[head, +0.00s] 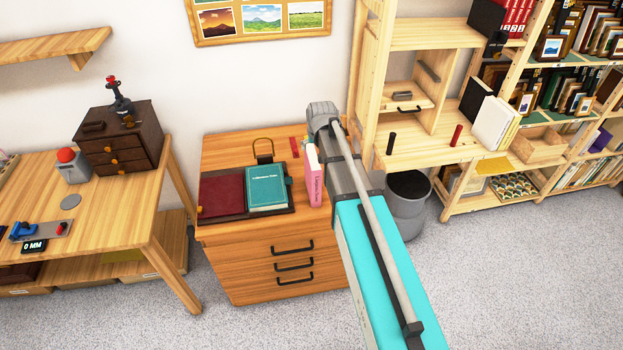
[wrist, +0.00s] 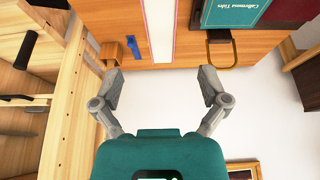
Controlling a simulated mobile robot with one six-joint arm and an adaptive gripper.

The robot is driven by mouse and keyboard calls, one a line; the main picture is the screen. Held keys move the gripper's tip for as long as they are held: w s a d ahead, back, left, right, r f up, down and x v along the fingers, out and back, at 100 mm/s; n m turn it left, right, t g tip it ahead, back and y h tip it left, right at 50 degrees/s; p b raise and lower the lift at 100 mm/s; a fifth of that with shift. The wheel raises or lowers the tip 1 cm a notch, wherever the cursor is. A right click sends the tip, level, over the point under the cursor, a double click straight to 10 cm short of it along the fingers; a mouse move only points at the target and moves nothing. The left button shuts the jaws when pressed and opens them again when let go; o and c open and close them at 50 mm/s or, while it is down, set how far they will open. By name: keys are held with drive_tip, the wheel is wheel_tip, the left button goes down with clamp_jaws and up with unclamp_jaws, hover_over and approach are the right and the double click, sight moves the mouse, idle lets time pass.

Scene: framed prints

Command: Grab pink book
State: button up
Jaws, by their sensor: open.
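The pink book (head: 313,178) stands upright on the wooden drawer cabinet (head: 225,155), to the right of a teal book. My gripper (head: 318,125) is just behind and above it in the head view, partly hidden by my own arm. In the wrist view, the pink book's pale page edge (wrist: 159,30) with pink borders runs in from the top, lined up with the gap between my fingers. My open gripper (wrist: 159,83) has nothing between its fingertips, and the book lies beyond them.
The teal book (head: 266,188) and a dark red book (head: 221,193) lie on a dark tray to the left. A wooden shelf unit (head: 400,155) and a grey bin (head: 407,205) stand close on the right.

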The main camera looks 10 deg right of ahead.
sight(313, 157)
drive_tip(key=shift+b+x, duration=2.85)
drive_tip(key=shift+x, duration=0.6)
drive_tip(key=shift+w+f, duration=0.1)
drive_tip(key=shift+b+x, duration=2.35)
drive_tip(key=shift+x, duration=0.15)
drive_tip(key=shift+w+a, duration=0.1)
drive_tip(key=shift+f, duration=0.15)
clamp_jaws()
